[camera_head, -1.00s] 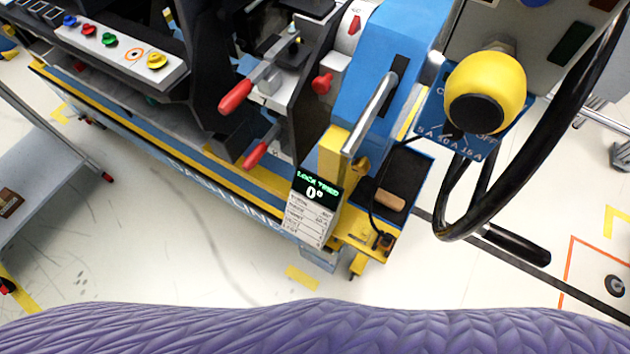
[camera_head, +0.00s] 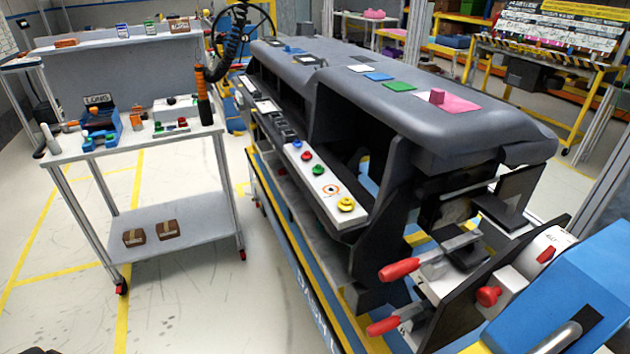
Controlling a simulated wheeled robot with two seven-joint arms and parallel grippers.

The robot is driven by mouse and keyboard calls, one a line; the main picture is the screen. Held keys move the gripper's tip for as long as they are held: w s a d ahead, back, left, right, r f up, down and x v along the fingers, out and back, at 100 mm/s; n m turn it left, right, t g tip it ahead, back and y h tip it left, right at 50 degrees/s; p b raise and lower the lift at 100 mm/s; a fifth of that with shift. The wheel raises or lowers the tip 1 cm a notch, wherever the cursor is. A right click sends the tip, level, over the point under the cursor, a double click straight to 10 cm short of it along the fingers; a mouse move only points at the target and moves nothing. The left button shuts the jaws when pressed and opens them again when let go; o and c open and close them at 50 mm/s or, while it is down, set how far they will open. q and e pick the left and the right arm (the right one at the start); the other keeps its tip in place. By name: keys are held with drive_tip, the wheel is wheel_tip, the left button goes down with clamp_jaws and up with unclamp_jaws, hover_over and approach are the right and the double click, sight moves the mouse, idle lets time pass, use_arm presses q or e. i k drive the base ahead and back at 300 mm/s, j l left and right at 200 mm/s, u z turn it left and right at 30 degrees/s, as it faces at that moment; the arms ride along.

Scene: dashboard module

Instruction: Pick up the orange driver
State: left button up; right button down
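The orange driver (camera_head: 204,101) hangs upright from a black coiled cable (camera_head: 236,38) at the right end of the workbench. It has an orange body with dark parts above and below. It hangs in front of the dashboard's far end, and I cannot tell whether it touches the bench.
The workbench (camera_head: 65,152) holds a blue bin (camera_head: 101,124) and several small parts, with two brown boxes on its lower shelf (camera_head: 205,232). The large grey dashboard module (camera_head: 320,70) fills the middle. Red-handled clamps (camera_head: 398,269) stick out at right. Floor in front is clear.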

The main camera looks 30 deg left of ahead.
sight(201, 85)
drive_tip(key=u, duration=1.75)
